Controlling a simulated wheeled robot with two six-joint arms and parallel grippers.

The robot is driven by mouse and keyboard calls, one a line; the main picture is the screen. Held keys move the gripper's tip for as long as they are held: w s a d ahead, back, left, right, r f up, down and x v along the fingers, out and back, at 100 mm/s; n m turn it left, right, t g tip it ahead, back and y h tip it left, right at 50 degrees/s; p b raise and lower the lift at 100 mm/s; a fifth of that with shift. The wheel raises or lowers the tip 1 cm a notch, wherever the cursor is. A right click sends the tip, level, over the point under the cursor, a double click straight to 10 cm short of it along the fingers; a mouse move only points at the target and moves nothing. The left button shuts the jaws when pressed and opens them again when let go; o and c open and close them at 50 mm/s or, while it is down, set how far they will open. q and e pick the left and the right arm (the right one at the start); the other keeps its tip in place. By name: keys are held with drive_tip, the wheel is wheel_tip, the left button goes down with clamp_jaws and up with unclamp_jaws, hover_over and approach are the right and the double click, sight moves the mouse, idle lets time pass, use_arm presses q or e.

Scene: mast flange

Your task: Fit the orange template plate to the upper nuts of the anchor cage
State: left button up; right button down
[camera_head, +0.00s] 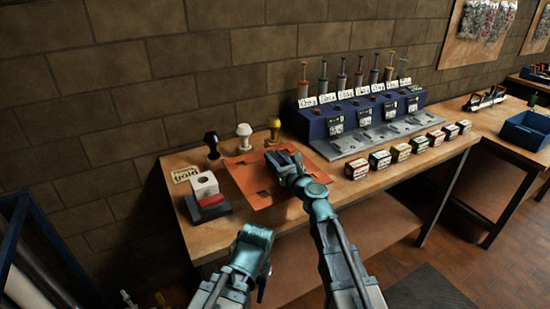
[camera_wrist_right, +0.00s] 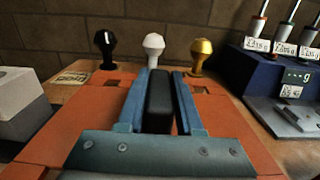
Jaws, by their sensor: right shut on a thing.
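A flat orange sheet or plate (camera_head: 250,172) with dark slots lies on the wooden bench; it also fills the lower wrist view (camera_wrist_right: 225,118). My right gripper (camera_head: 283,160) is over its right part, its jaws (camera_wrist_right: 160,80) shut on a dark upright block (camera_wrist_right: 160,105). The block's lower end is hidden by the gripper. My left gripper (camera_head: 256,238) is in front of the bench edge, clear of the plate; its jaw gap is not clear. No anchor cage or upper nuts can be made out.
Black (camera_head: 212,144), white (camera_head: 244,137) and yellow (camera_head: 273,129) knobbed handles stand behind the plate. A blue dispenser rack (camera_head: 350,112) and several small boxes (camera_head: 380,160) stand at right. A blue bin (camera_head: 530,128) is farther right.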

sight(275, 156)
use_arm(q)
drive_tip(key=shift+r+p, duration=1.05)
drive_tip(key=shift+r, duration=0.6)
use_arm(e)
drive_tip(key=shift+r, duration=1.7)
use_arm(q)
drive_tip(key=shift+r, duration=0.15)
use_arm(e)
drive_tip(key=shift+r, duration=0.1)
